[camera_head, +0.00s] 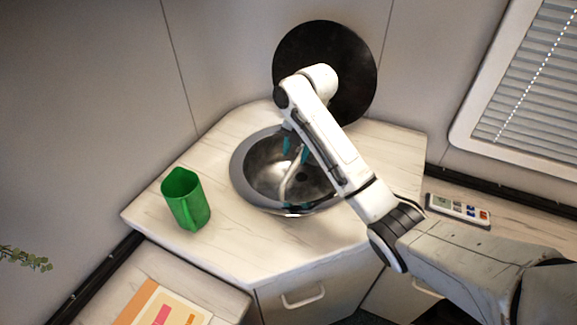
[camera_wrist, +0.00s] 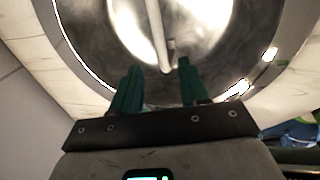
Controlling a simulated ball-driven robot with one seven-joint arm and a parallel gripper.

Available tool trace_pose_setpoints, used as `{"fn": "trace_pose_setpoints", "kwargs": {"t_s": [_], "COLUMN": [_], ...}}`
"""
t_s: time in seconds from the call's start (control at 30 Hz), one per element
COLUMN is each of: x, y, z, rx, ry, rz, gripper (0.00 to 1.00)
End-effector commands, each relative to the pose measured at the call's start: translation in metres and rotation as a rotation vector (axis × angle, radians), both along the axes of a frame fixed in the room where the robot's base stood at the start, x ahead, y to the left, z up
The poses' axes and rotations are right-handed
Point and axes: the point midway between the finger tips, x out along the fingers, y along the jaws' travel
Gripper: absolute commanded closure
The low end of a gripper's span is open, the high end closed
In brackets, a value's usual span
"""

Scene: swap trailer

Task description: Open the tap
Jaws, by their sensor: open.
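The tap (camera_head: 291,180) shows as a pale curved spout over the round metal sink (camera_head: 238,178). In the wrist view the tap (camera_wrist: 156,30) is a light tube running down from the top edge, with a small stub beside its lower end. My gripper (camera_head: 296,149) is above the sink near the tap, its teal fingers apart. In the wrist view my gripper (camera_wrist: 160,66) has its two fingers either side of the line of the tube, with nothing held. I cannot tell whether they touch it. My arm partly hides the sink's right side, and no tap handle is clear.
A green jug (camera_head: 186,199) stands on the counter (camera_head: 240,235) left of the sink. A round black lid (camera_head: 350,75) stands upright behind it. A remote-like device (camera_head: 457,209) lies at right, and a card (camera_head: 160,305) at lower left. The front counter is clear.

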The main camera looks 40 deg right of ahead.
Motion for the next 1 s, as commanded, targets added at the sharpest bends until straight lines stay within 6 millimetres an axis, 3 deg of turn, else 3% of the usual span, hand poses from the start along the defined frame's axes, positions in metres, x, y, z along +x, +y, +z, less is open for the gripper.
{"fn": "trace_pose_setpoints", "kwargs": {"t_s": [0.2,0.4,0.83,1.0], "x": [0.007,0.012,0.014,0.014], "y": [0.003,0.005,0.005,0.005], "z": [-0.040,-0.066,-0.077,-0.077], "rx": [0.001,0.000,-0.001,-0.001], "ry": [0.004,0.002,0.000,0.000], "rz": [-0.001,-0.001,0.000,-0.001], "gripper": [0.56,0.56,0.56,0.70]}}
